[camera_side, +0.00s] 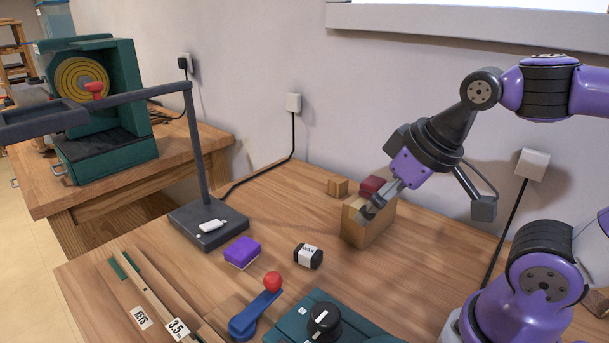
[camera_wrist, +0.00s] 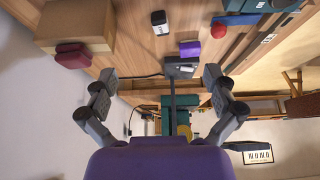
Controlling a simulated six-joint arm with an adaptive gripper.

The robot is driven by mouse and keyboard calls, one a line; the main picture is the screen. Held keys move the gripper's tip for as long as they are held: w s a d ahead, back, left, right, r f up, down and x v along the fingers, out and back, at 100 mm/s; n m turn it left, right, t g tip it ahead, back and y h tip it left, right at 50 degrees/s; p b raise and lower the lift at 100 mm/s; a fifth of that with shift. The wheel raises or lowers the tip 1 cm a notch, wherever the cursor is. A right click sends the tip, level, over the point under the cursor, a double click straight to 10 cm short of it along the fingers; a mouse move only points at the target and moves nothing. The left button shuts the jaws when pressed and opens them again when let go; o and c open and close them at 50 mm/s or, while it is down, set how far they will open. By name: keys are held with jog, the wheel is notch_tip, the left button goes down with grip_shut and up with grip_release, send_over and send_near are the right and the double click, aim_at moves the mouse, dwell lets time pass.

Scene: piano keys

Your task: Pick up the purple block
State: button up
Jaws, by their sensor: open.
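The purple block (camera_side: 242,252) lies flat on the wooden table, left of the middle in the side view, in front of the dark lamp base. It also shows small near the upper middle of the wrist view (camera_wrist: 190,48). My gripper (camera_side: 373,204) is well to the right of the block and higher, by a tan box (camera_side: 372,231). In the wrist view my gripper (camera_wrist: 160,92) has its two fingers wide apart with nothing between them. I cannot tell whether the fingers touch the box.
A dark red block (camera_side: 371,186) and a small wooden cube (camera_side: 338,186) are by the tan box. A blue lever with a red ball (camera_side: 272,281) stands in front. The stand (camera_side: 196,150) rises behind.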

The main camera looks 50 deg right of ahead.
send_near(244, 248)
jog(key=x, duration=0.4)
jog(key=shift+d, duration=0.1)
jog(key=x, duration=0.5)
jog(key=shift+w+f, duration=0.2)
jog(key=shift+f, duration=0.05)
jog(key=c, duration=1.1)
